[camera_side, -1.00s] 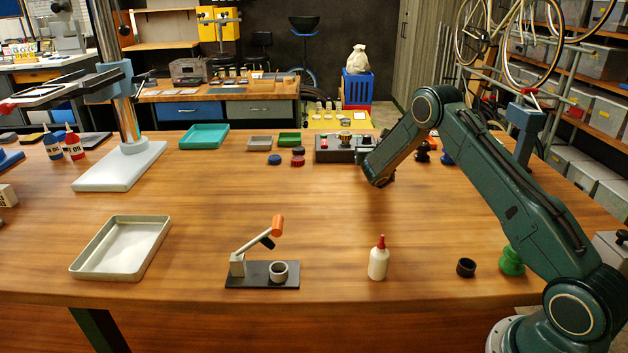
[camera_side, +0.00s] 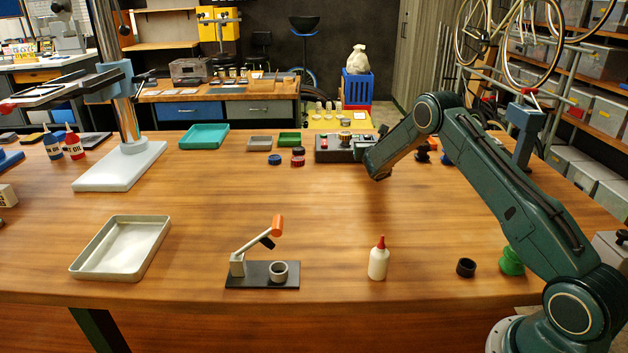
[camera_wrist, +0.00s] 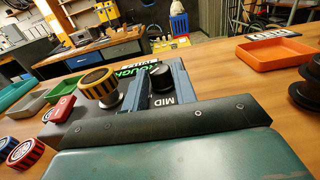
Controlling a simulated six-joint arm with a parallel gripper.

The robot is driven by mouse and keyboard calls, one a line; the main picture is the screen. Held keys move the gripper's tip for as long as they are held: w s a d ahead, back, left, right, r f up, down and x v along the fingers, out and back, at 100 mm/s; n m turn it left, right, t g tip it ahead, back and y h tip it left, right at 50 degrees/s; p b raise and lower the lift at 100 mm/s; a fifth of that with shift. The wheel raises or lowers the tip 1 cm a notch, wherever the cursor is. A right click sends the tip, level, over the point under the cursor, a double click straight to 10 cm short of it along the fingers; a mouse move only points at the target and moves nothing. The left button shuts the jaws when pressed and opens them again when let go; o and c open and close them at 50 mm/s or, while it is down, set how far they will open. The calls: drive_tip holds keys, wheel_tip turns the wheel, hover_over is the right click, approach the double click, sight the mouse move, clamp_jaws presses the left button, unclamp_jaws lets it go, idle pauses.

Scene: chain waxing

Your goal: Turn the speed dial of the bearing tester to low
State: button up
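The bearing tester is a dark box (camera_side: 328,153) at the back middle of the bench in the side view. In the wrist view its black round speed dial (camera_wrist: 160,76) stands on the panel, with a MID label in front and green lettering behind. My gripper (camera_wrist: 160,68) reaches over the panel, one blue-grey finger on each side of the dial. The fingers are apart; I cannot tell whether they touch the dial. In the side view my arm hides the fingers and dial. A yellow-and-black ringed part (camera_wrist: 98,84) sits on the tester, left of the fingers.
A red block (camera_wrist: 60,108) is at the tester's left end. Red and blue round tins (camera_wrist: 25,153) lie left of it. An orange tray (camera_wrist: 277,54) and dark stacked parts (camera_wrist: 304,80) are to the right.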

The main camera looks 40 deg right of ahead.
drive_tip(key=shift+c, duration=0.5)
drive_tip(key=shift+d+n+t+y, duration=0.1)
drive_tip(key=shift+n+t+y, duration=0.7)
drive_tip(key=shift+y, duration=0.2)
drive_tip(key=o, duration=1)
drive_tip(key=shift+s, duration=0.1)
drive_tip(key=shift+c, duration=0.2)
drive_tip(key=shift+s, duration=0.1)
drive_tip(key=shift+v, duration=6.8)
